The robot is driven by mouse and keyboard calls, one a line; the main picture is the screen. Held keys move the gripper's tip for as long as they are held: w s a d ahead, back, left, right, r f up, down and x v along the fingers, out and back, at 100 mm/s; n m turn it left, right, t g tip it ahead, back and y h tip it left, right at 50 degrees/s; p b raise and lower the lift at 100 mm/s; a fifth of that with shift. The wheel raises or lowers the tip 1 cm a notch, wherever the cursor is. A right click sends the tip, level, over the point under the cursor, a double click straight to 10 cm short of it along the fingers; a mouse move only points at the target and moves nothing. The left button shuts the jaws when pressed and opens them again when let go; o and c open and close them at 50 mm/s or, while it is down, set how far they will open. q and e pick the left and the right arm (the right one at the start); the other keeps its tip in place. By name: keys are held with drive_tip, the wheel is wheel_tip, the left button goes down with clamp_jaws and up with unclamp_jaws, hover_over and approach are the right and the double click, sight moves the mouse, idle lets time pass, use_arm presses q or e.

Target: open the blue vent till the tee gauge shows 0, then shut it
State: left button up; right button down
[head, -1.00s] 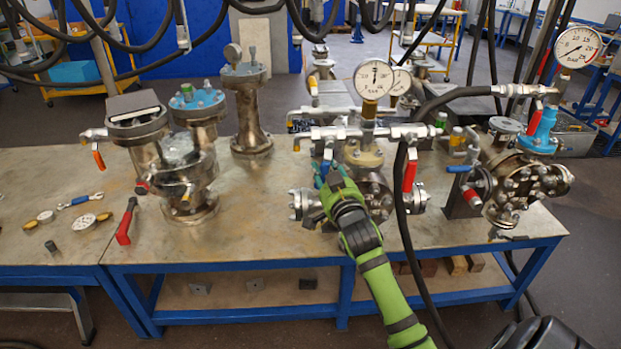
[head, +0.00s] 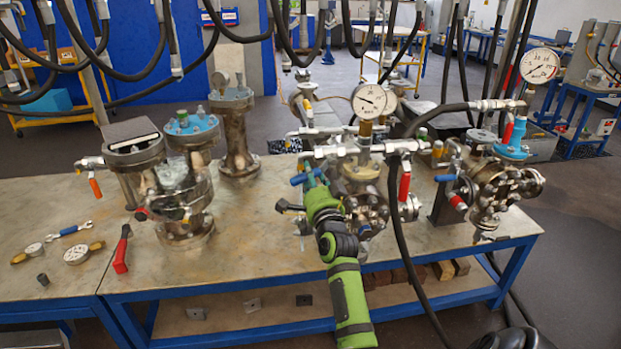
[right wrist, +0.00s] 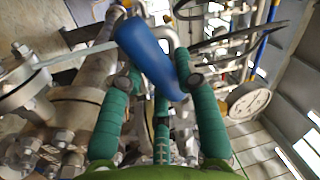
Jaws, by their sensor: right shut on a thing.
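The blue vent handle (head: 305,177) sits at the left end of the silver tee pipework (head: 330,150) on the middle vessel (head: 362,190). My right gripper (head: 313,183), on the green arm, is shut on it. In the right wrist view the blue handle (right wrist: 150,55) lies between the green fingers (right wrist: 160,98), slanting across them. The tee gauge (head: 369,99) stands upright above the pipework; its needle seems to point left of upright, but the numbers are too small to read. A gauge also shows in the right wrist view (right wrist: 248,102).
A red-handled valve (head: 405,185) and a black hose (head: 392,215) hang right of the gripper. A vessel with a blue flange and gauge (head: 539,66) stands at right. Other vessels (head: 180,190) stand left. Loose gauges (head: 77,254) and a red-handled tool (head: 121,250) lie on the bench.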

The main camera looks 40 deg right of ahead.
drive_tip(key=m, duration=0.1)
drive_tip(key=r+m+p, duration=0.1)
drive_tip(key=m+h, duration=0.1)
drive_tip(key=shift+w+a+r+m+p, duration=0.2)
drive_tip(key=shift+a+r+m+p, duration=0.1)
drive_tip(key=shift+m+p, duration=0.1)
drive_tip(key=shift+r+m+p, duration=0.2)
drive_tip(key=shift+m+p, duration=0.2)
drive_tip(key=shift+m, duration=0.4)
drive_tip(key=shift+r+g+h, duration=0.1)
drive_tip(key=shift+g+h, duration=0.2)
drive_tip(key=shift+h, duration=0.1)
drive_tip(key=c, duration=0.9)
unclamp_jaws()
drive_tip(key=shift+o, duration=0.2)
drive_tip(key=shift+s, duration=0.1)
drive_tip(key=v, duration=0.7)
drive_tip(key=shift+s+a, duration=0.1)
